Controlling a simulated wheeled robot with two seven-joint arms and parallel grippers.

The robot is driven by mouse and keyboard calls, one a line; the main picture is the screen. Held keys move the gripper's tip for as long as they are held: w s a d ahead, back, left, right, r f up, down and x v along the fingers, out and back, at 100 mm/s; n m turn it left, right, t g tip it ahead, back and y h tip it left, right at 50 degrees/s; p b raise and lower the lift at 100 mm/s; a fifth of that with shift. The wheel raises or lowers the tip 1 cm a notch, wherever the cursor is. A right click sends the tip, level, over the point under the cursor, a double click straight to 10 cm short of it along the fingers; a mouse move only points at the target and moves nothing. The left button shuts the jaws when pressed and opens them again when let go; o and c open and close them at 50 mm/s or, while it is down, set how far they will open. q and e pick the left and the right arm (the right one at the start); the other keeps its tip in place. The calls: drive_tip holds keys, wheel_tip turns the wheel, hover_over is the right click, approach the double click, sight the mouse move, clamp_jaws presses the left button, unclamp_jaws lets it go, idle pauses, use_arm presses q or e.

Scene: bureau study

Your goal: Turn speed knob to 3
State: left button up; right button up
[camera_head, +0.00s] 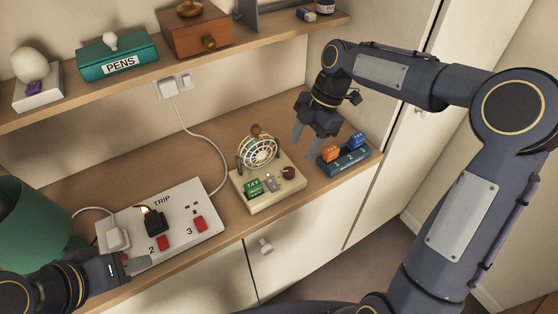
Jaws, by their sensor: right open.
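A small fan (257,150) with a round wire guard stands on a cream base (272,198) on the desk. A dark brown round knob (288,172) sits at the right of this base; its setting is too small to read. A green block (253,187) and a small grey part (270,182) are also on the base. My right gripper (303,151) is open and empty, to the right of the fan and above the knob, apart from both. My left gripper (134,264) is at the front edge of the power strip, partly cut off; its jaw opening is unclear.
A white power strip (180,222) with red switches and plugs lies left of the fan. A blue holder (345,160) with orange and blue blocks stands to its right. A green lamp shade (30,225) is at far left. A shelf (130,82) runs above the desk.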

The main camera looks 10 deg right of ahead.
sight(289, 170)
drive_tip(key=x, duration=0.8)
drive_tip(key=shift+w+a+p, duration=0.1)
drive_tip(key=shift+p, duration=0.3)
drive_tip(key=c, duration=1)
